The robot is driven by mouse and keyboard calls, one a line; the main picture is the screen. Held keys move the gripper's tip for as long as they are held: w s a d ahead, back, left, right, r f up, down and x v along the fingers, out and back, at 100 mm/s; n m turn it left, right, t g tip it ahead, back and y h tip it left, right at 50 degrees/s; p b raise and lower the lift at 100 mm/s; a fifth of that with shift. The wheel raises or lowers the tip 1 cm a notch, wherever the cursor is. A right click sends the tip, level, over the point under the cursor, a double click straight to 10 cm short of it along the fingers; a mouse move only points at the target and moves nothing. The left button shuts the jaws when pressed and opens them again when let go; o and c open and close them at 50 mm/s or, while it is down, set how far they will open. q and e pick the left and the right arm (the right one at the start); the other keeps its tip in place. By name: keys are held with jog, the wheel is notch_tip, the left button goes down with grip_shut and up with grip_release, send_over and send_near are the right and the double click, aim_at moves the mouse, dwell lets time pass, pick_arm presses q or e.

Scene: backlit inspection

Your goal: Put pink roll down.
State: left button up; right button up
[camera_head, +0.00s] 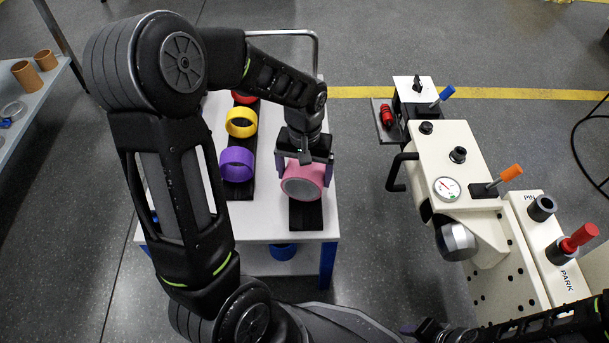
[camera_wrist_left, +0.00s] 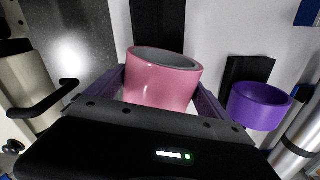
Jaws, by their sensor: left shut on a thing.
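The pink roll (camera_head: 301,183) is a short, wide ring between the fingers of my left gripper (camera_head: 304,172). My left gripper is shut on it, at the near end of a black strip (camera_head: 306,214) on the white table. In the left wrist view the pink roll (camera_wrist_left: 163,80) sits between the two purple-sided fingers, its open end showing. I cannot tell whether the roll touches the strip. My right arm comes in at the bottom right of the head view; its gripper cannot be made out clearly.
A purple roll (camera_head: 236,164), a yellow roll (camera_head: 241,122) and a red roll (camera_head: 244,97) lie on another black strip to the left. A cream machine (camera_head: 455,166) with a gauge and coloured levers stands right of the table, with floor between.

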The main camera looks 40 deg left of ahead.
pick_arm(q)
jog(key=o, duration=1.2)
jog(key=shift+f, duration=0.1)
jog(key=shift+o, duration=0.2)
notch_tip(320, 180, up, 12)
jog(key=p, duration=0.4)
